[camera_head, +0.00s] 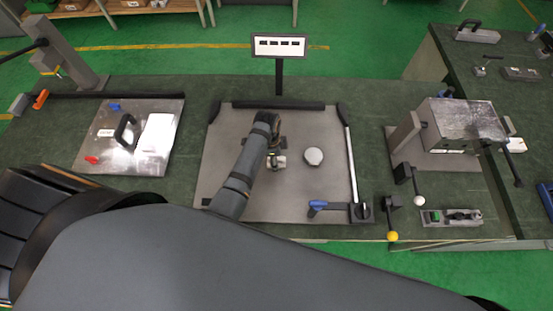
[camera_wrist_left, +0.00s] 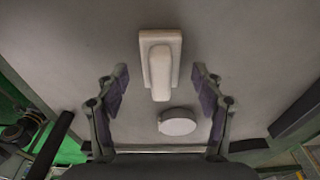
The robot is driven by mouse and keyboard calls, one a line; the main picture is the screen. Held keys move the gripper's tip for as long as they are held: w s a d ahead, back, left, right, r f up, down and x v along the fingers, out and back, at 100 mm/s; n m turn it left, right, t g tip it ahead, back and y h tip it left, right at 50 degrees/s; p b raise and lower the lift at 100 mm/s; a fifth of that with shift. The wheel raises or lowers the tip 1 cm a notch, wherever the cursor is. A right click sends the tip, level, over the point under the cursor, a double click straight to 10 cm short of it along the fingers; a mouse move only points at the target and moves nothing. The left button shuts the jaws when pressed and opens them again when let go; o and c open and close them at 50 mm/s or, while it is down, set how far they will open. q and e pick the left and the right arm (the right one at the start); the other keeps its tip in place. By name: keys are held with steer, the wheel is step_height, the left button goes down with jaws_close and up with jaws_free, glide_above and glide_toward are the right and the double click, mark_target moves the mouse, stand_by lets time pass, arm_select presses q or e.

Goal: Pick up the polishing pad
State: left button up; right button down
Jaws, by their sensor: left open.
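A pale rectangular block with a raised bar-like grip, which looks like the polishing pad (camera_wrist_left: 161,62), lies on the grey plate (camera_head: 325,205). My left gripper (camera_wrist_left: 162,90) is open in the left wrist view, one finger on each side of the pad's near end, with nothing between them held. In the head view the left gripper (camera_head: 275,150) hangs over the plate's middle and hides most of the pad. A round whitish disc (camera_head: 313,156) lies to the right of it; it also shows below the pad in the left wrist view (camera_wrist_left: 177,122). My right gripper is not in view.
Dark bars edge the plate at the back, and a blue-handled clamp (camera_head: 330,207) sits at its front right. A small sign (camera_head: 278,47) stands behind. A metal box fixture (camera_head: 463,125) is at right, a shiny plate (camera_head: 105,150) at left. The plate's right side is mostly clear.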

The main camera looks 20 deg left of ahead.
arm_select(q)
steer(key=shift+f, duration=0.35)
steer(key=c, duration=1.3)
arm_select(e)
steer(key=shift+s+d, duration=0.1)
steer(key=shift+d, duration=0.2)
arm_select(q)
steer(key=shift+w+r, duration=0.1)
